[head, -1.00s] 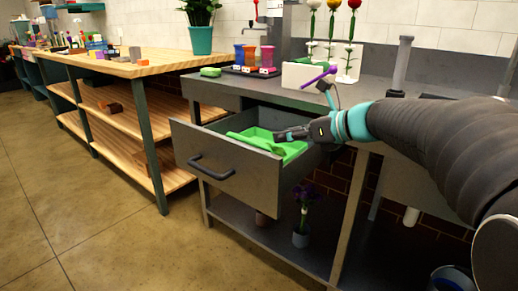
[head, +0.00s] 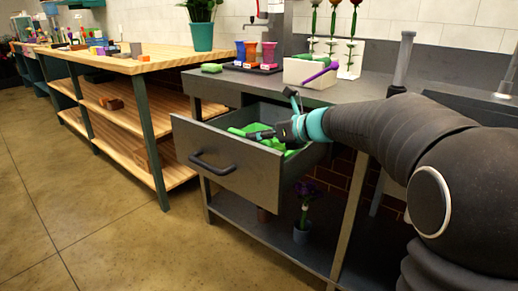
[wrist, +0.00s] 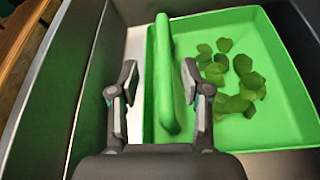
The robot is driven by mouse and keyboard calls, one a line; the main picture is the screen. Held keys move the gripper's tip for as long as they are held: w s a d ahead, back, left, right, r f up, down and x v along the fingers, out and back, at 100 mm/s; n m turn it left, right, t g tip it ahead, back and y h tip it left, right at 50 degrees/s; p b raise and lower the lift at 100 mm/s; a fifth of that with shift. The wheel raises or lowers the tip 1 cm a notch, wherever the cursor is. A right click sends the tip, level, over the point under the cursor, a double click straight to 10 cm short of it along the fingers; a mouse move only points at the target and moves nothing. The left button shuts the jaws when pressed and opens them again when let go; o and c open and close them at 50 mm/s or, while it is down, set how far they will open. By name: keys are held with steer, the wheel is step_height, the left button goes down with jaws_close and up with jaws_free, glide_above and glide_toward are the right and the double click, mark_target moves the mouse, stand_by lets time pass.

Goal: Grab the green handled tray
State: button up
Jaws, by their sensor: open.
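The green tray (wrist: 287,65) lies inside the open grey drawer, with a raised bar handle (wrist: 165,75) along its left side in the wrist view. It also shows in the head view (head: 256,129), partly hidden by my gripper and the drawer front. Dark green leaf-like pieces (wrist: 240,75) lie on its floor. My gripper (wrist: 158,90) is open above the drawer. Its two fingers stand apart, one to the left of the handle and one to its right over the tray. The handle lies between them, and no clear contact shows.
The drawer (head: 228,165) is pulled out from the grey counter, its walls close around the tray. On the counter stand a white box (head: 308,72) and several coloured cups (head: 252,50). A wooden shelf table (head: 120,65) stands left. The floor in front is clear.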

steer(key=x, duration=0.4)
steer(key=shift+w+d, duration=0.15)
steer(key=shift+w, duration=0.1)
jaws_close()
steer(key=shift+r, duration=0.15)
